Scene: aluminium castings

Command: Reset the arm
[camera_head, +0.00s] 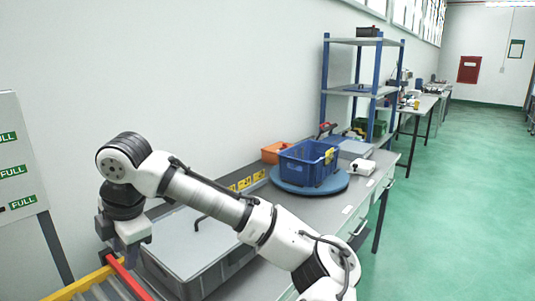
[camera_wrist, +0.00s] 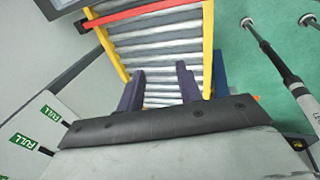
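My gripper (camera_wrist: 160,72) shows in the wrist view with its two dark fingers apart and nothing between them, above a roller conveyor (camera_wrist: 160,45) with yellow side rails. In the head view my arm (camera_head: 225,203) reaches across to the left. Its wrist end points down over the near end of the bench, close to the conveyor (camera_head: 95,290). The fingertips are not clear in the head view.
A red bar (camera_wrist: 140,15) crosses the conveyor. A grey lidded container (camera_head: 185,255) lies beneath my arm. On the bench, a blue crate (camera_head: 305,168) stands on a round blue turntable (camera_head: 290,188), with an orange bin (camera_head: 272,152) behind. A panel with FULL labels (camera_head: 15,150) stands left.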

